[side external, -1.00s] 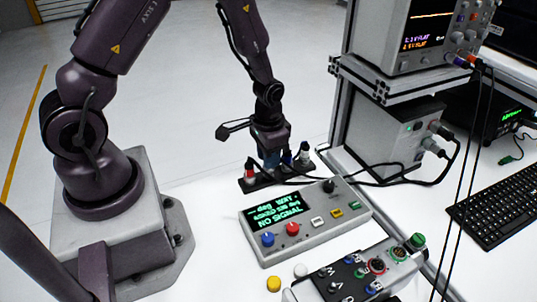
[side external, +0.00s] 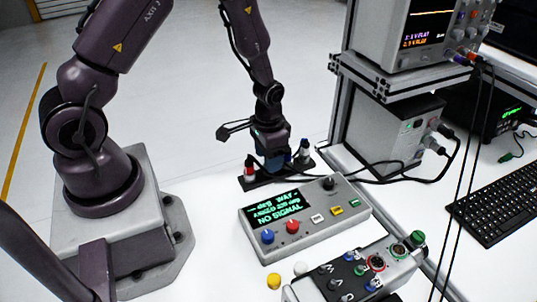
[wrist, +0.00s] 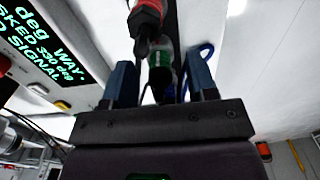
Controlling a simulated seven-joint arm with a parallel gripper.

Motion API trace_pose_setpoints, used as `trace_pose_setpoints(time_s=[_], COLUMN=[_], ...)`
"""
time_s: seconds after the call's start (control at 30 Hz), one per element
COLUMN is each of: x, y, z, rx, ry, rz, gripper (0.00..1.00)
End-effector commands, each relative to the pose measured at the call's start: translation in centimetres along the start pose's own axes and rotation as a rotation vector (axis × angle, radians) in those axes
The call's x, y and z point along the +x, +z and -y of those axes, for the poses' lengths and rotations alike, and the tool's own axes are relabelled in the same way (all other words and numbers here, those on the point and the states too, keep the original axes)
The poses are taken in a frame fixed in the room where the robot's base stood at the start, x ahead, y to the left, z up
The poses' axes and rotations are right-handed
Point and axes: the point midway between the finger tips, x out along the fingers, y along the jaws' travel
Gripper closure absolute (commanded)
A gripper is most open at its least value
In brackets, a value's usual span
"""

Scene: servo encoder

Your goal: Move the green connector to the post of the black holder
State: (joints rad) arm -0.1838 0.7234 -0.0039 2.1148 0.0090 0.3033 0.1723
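The green-banded connector (wrist: 160,62) stands between my fingers in the wrist view, with a visible gap on both sides. My gripper (wrist: 160,84) appears open around it. In the side view my gripper (side external: 272,163) is low over the middle of the black holder (side external: 258,183). The gripper hides the green connector there, so I cannot tell how it sits on its post. A red connector (side external: 250,168) stands at the holder's left end, and it also shows in the wrist view (wrist: 147,15). A white-and-dark connector (side external: 304,150) stands at the right end.
A grey display box (side external: 305,215) reading "NO SIGNAL" is just in front of the holder. A panel with ringed sockets (side external: 377,263) and a green cap (side external: 417,239) lies nearer. Black cables (side external: 385,181) run right of the holder. A rack (side external: 340,100) stands behind right.

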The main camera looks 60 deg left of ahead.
Motion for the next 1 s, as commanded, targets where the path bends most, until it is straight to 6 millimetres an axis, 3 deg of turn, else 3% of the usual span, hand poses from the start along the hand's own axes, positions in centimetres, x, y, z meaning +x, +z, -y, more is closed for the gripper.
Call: trace_pose_setpoints(time_s=[0.37,0.8,1.0], x=[-1.0,-9.9,-12.4], y=[-0.1,-0.1,0.0], z=[0.0,0.0,0.0], rx=[0.000,0.000,0.000], ry=[0.000,-0.001,0.000], rz=[-0.002,-0.006,-0.003], gripper=[0.48,0.48,0.48])
